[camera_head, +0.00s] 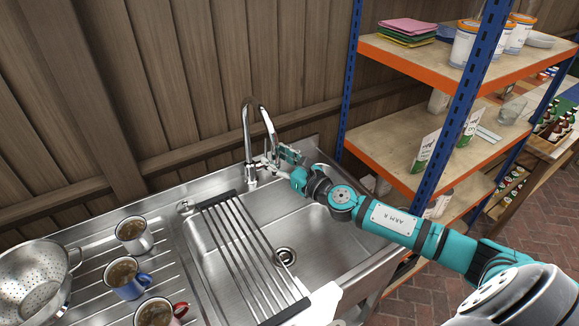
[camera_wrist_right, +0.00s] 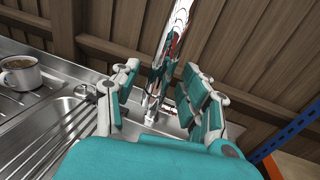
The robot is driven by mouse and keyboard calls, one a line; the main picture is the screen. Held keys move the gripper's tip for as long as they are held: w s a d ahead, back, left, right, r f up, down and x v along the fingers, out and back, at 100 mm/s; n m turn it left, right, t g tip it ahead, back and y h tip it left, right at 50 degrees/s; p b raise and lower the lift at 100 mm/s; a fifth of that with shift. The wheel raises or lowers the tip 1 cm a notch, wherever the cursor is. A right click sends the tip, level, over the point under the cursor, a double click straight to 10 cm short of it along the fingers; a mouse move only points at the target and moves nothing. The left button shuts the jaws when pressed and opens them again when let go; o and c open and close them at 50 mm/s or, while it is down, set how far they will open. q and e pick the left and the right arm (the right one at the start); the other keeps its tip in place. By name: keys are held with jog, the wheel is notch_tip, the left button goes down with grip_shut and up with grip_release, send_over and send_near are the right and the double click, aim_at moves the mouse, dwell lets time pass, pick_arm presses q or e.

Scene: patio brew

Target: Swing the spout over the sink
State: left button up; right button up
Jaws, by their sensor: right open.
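The chrome tap's arched spout (camera_head: 248,122) rises at the back rim of the steel sink (camera_head: 315,232), against the wooden wall. In the head view the arch bends to the right, and its outlet end is close to my right gripper (camera_head: 288,157). In the right wrist view my right gripper (camera_wrist_right: 163,92) is open, with teal finger pads on either side. The chrome tap (camera_wrist_right: 172,45) shows between and beyond the fingers; I cannot tell whether they touch it. The gripper partly covers the tap's right side in the head view. My left gripper is not in view.
A roll-up rack (camera_head: 243,252) lies across the sink's left part. Several mugs, one of them blue (camera_head: 127,279), and a colander (camera_head: 35,283) stand on the drainboard at left.

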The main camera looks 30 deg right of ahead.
jog(key=v, duration=1.1)
jog(key=shift+s, duration=0.35)
jog(key=shift+d, duration=0.1)
